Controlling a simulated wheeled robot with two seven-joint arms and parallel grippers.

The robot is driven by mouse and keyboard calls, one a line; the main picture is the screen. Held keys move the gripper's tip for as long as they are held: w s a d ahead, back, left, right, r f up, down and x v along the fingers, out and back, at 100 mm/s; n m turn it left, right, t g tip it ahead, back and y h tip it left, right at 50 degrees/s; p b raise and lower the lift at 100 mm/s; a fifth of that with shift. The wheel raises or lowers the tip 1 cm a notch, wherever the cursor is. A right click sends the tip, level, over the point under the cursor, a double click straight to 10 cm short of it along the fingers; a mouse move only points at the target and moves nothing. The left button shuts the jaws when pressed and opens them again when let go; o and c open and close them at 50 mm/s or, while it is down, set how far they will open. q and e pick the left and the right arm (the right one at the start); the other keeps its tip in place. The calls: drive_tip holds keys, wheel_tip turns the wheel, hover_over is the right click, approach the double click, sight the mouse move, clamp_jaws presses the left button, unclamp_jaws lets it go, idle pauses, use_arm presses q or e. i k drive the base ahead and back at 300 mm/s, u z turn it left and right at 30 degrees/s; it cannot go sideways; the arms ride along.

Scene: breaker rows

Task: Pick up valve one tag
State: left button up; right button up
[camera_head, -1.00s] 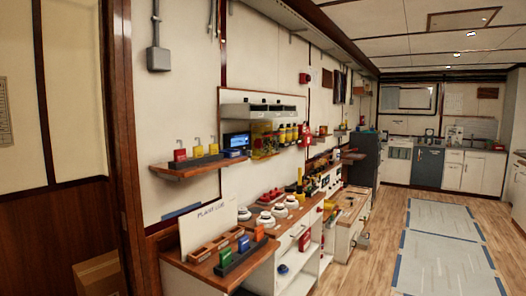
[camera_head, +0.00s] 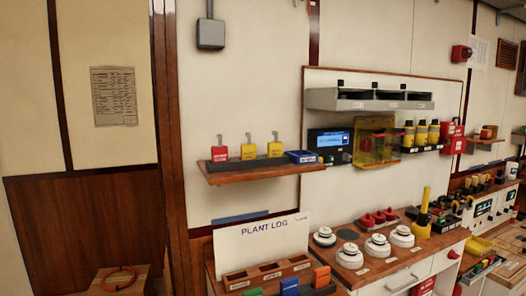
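No label reading "valve one" is legible, so I cannot tell which item is the valve one tag. A green tag-like block (camera_head: 252,292), a blue one (camera_head: 290,287) and an orange one (camera_head: 322,277) stand in a row at the bottom edge, partly cut off. On the wall shelf (camera_head: 262,171) stand a red padlock (camera_head: 219,154) and two yellow padlocks (camera_head: 248,151) (camera_head: 275,149) with raised shackles. Neither of my grippers is in view.
A "PLANT LOG" board (camera_head: 262,240) stands behind a wooden compartment tray (camera_head: 267,274) on the bench. White round detectors (camera_head: 349,256) and red knobs (camera_head: 378,217) lie to the right. A wooden box (camera_head: 118,284) with an orange ring is on the lower left.

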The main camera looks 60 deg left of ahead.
sight(248, 151)
drive_tip(key=u, duration=0.85)
drive_tip(key=i, duration=0.95)
drive_tip(key=u, duration=1)
